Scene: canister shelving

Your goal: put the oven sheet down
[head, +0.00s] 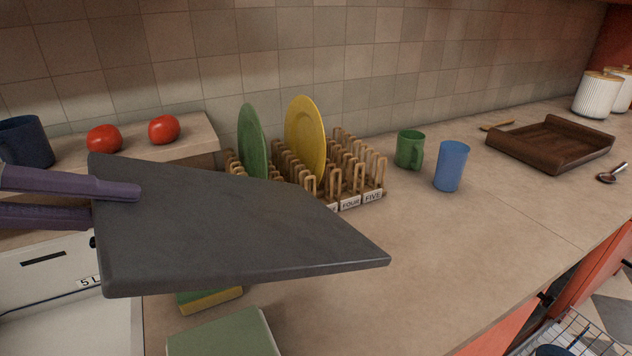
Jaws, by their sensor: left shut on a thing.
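The oven sheet (230,225) is a dark grey flat plate with a thin raised edge. It fills the left middle of the head view, held above the counter (420,270). My left gripper (125,195) comes in from the left with purple fingers. It is shut on the left edge of the oven sheet. The sheet hides part of the counter, the lower rack and part of a yellow-green item below it. My right gripper is not in view.
A wooden rack (345,185) holds a green plate (252,140) and a yellow plate (305,135). A green mug (409,149), blue cup (451,166) and brown tray (550,143) stand right. Tomatoes (104,139) sit on a raised ledge. The counter's front right is clear.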

